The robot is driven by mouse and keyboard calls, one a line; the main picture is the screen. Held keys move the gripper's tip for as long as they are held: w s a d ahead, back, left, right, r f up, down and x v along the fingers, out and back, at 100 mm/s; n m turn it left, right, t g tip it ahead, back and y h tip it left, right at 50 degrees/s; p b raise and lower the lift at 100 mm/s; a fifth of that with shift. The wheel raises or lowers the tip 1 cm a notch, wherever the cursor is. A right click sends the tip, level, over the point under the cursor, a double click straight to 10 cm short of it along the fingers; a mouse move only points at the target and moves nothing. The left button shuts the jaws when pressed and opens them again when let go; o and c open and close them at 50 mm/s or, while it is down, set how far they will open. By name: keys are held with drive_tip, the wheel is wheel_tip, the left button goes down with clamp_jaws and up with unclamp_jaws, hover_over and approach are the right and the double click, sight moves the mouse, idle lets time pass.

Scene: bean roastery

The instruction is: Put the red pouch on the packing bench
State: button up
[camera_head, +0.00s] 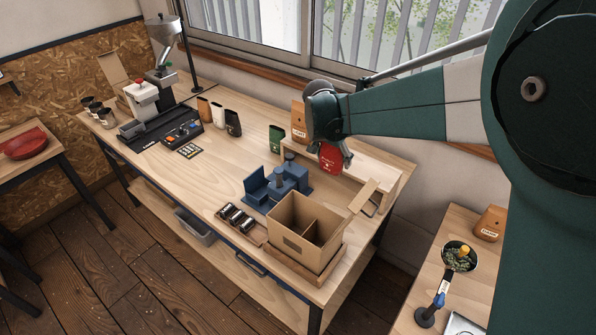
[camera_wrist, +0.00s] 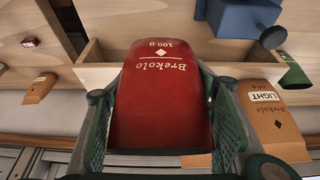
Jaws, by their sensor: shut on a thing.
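The red pouch (camera_head: 331,158) hangs in my gripper (camera_head: 325,148) above the right rear part of a long wooden bench (camera_head: 190,190), near the wooden rack at the back. In the wrist view the pouch (camera_wrist: 165,95), printed "Brekolo 100 g", lies between the two green fingers of my gripper (camera_wrist: 162,120), which are shut on its sides. The pouch appears clear of the bench top. The bench carries a cardboard box and packing items; no label naming it as the packing bench is readable.
A brown pouch (camera_head: 298,120) and green pouch (camera_head: 275,138) stand at the back. The bench's middle is fairly clear. A side table (camera_head: 460,225) stands at right.

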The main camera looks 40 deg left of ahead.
wheel_tip(320, 180, down, 14)
drive_tip(key=shift+b, duration=0.35)
idle(0.5)
drive_tip(key=shift+f, duration=1.95)
drive_tip(key=shift+f, duration=0.1)
drive_tip(key=o, duration=0.8)
drive_tip(key=shift+v, duration=6.1)
drive_tip(key=shift+w, duration=0.1)
